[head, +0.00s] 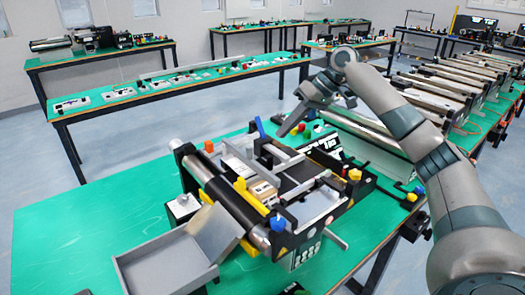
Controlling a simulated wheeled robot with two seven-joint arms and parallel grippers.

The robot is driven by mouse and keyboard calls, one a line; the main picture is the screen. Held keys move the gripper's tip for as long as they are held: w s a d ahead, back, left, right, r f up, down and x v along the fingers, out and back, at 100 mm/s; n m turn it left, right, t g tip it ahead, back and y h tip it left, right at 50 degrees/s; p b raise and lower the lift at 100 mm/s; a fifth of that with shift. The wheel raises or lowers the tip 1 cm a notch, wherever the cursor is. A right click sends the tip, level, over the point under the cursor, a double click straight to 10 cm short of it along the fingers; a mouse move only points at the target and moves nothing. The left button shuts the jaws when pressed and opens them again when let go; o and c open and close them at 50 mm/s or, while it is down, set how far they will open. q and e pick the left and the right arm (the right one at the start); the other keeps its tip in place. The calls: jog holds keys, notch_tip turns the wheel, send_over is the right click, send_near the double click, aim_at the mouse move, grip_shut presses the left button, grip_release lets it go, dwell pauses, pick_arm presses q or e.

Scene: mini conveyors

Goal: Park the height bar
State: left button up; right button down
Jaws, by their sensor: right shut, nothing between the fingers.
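A mini conveyor (298,172) with a dark belt and metal side rails stands on the green table in the head view. Pale metal bars lie across and along its top, with a blue knob (278,223) at the front and another blue knob (260,127) at the back. I cannot tell for certain which bar is the height bar. A brown box (263,191) sits on the conveyor between the rails. My right gripper (284,131) is shut and empty, above the conveyor's far side near the back blue knob. My left gripper is out of view.
A grey tray (127,277) lies below a sloping metal chute (218,236) at the conveyor's left end. Yellow blocks and black brackets edge the conveyor. The green table (75,220) is clear at the left. Other conveyors and benches stand behind.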

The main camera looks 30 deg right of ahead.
aim_at(247, 155)
jog(key=p+x, duration=0.4)
jog(key=x, duration=0.5)
jog(key=shift+f, duration=0.15)
jog(key=shift+w+a+f, duration=0.15)
jog(key=shift+a+f, duration=0.1)
jog(key=shift+f, duration=0.1)
